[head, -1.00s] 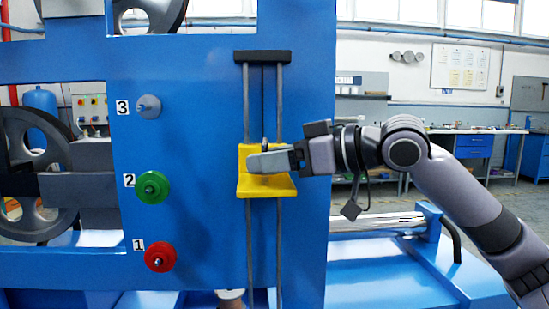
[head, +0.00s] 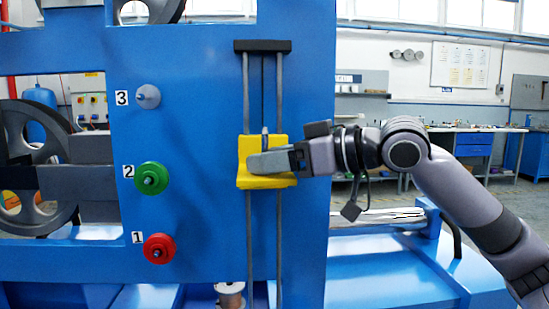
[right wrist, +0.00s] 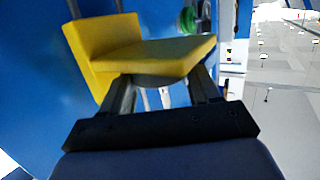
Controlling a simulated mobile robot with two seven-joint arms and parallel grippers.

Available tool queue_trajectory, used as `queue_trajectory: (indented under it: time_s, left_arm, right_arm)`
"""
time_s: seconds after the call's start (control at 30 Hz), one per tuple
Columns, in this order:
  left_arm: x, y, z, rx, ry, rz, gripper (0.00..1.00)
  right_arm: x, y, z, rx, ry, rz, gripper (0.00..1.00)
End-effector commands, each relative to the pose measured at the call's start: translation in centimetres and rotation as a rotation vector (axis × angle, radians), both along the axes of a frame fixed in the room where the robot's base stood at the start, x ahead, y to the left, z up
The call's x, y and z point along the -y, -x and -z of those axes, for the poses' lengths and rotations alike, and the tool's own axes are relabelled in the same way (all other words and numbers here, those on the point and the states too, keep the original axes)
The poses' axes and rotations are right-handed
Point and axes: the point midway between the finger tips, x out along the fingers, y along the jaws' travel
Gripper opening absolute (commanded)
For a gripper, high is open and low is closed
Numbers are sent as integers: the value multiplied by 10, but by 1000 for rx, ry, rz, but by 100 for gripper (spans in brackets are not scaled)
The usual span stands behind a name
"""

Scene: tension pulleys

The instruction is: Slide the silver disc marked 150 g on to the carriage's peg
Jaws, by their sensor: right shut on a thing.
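The yellow carriage (head: 285,181) is an L-shaped bracket on two vertical rails of the blue panel; it also fills the upper part of the right wrist view (right wrist: 95,50). Its upright peg (head: 265,131) shows only at the top. My right gripper (head: 291,158) comes from the right, shut on the flat silver disc (head: 266,162), low over the carriage's ledge. A grey curved edge of the disc (right wrist: 156,82) shows between the fingers in the right wrist view. Its marking is not readable. I cannot tell whether the peg passes into the disc. My left gripper is not in view.
On the blue panel (head: 205,230), left of the rails, are a red disc (head: 160,249) at 1, a green disc (head: 153,179) at 2 and a small grey round piece (head: 149,96) at 3. A large grey wheel (head: 45,135) stands at the left.

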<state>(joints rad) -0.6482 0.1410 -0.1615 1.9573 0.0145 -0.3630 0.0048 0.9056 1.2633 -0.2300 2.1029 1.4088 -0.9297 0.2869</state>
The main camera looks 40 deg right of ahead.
Motion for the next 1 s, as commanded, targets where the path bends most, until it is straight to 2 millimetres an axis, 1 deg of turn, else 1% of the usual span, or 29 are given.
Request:
queue_trajectory:
  time_s: [0.03, 0.4, 0.43, 0.47, 0.5, 0.87, 1.0]
  left_arm:
    - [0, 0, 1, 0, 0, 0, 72]
    - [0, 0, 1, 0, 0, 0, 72]
    - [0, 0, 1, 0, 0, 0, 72]
    - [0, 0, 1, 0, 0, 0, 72]
    - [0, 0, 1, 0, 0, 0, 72]
    - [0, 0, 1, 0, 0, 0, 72]
    - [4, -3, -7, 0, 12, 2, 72]
  right_arm:
    - [-1, 0, 5, -14, 3, -2, 21]
    - [-2, 0, 9, -20, 5, -5, 21]
    - [-2, 0, 9, -21, 5, -5, 68]
    - [-2, 0, 9, -21, 5, -5, 77]
    - [-2, 0, 9, -21, 5, -5, 90]
    - [-2, -1, 9, -22, 6, -4, 91]
    - [-2, -1, 9, -21, 5, -4, 91]
